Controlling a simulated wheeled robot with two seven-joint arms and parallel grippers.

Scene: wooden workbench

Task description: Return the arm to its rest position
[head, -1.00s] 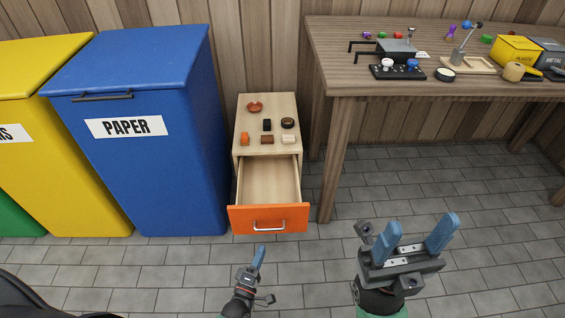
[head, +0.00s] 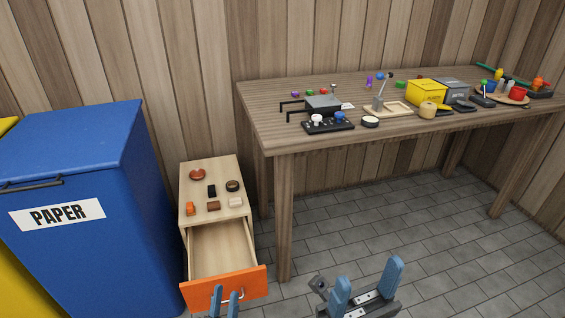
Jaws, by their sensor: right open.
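My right gripper (head: 368,283) is at the bottom of the head view, right of the drawer. Its two blue fingers stand wide apart with nothing between them. My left gripper (head: 228,303) is at the bottom edge, in front of the open orange drawer (head: 205,297). Only its blue fingertips show, seen close together, and the rest of it is cut off. I see nothing held in it, and the picture does not show how far its jaws are apart.
The pulled-out drawer of the small wooden cabinet (head: 211,168) looks empty; several small items lie on top. A blue paper bin (head: 75,250) stands on the left. The wooden workbench (head: 330,142) with tools and boxes is behind. Tiled floor (head: 440,250) is clear on the right.

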